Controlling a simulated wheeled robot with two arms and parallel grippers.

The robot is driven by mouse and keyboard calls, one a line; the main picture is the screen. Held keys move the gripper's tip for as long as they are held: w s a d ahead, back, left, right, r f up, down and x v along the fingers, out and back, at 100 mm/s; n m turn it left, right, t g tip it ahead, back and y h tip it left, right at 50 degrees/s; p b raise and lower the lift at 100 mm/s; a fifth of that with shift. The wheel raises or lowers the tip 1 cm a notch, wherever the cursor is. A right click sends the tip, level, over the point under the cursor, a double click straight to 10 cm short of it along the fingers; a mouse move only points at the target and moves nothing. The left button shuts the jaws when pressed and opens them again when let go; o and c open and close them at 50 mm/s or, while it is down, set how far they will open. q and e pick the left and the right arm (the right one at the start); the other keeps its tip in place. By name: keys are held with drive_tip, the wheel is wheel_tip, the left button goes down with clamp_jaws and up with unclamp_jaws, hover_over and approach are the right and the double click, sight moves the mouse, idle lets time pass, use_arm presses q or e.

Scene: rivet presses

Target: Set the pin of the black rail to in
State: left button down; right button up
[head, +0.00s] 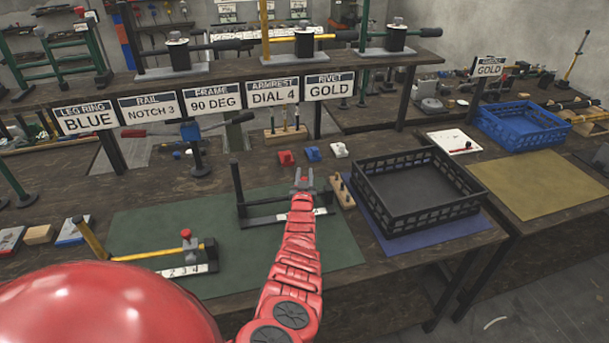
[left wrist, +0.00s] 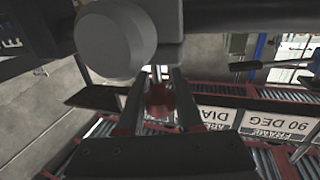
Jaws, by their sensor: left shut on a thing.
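The black rail (head: 262,213) lies on the green mat, with a black post rising at its left end. A strip of white number labels shows partly at its right end, behind my arm. My left gripper (head: 304,180) is over the right part of this rail. In the left wrist view my left gripper (left wrist: 158,108) is shut on a red pin knob (left wrist: 158,98), with a metal stem beyond it. The grip hides the pin in the head view, so its in or out position cannot be told. My right gripper is not in view.
A yellow rail (head: 150,257) with a red-knobbed pin lies left on the mat (head: 330,252). A black crate (head: 425,214) stands at right, a wooden block (head: 342,191) beside it. Red, blue and white small pieces lie behind. The sign "RAIL NOTCH 3" (head: 154,106) hangs above.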

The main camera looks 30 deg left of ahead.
use_arm(q)
wheel_tip(320, 180, down, 2)
drive_tip(key=shift+f+b, duration=0.1)
drive_tip(key=shift+b, duration=0.95)
drive_tip(key=shift+s, duration=0.1)
drive_tip(key=c, duration=0.5)
unclamp_jaws()
drive_tip(key=shift+c, duration=0.2)
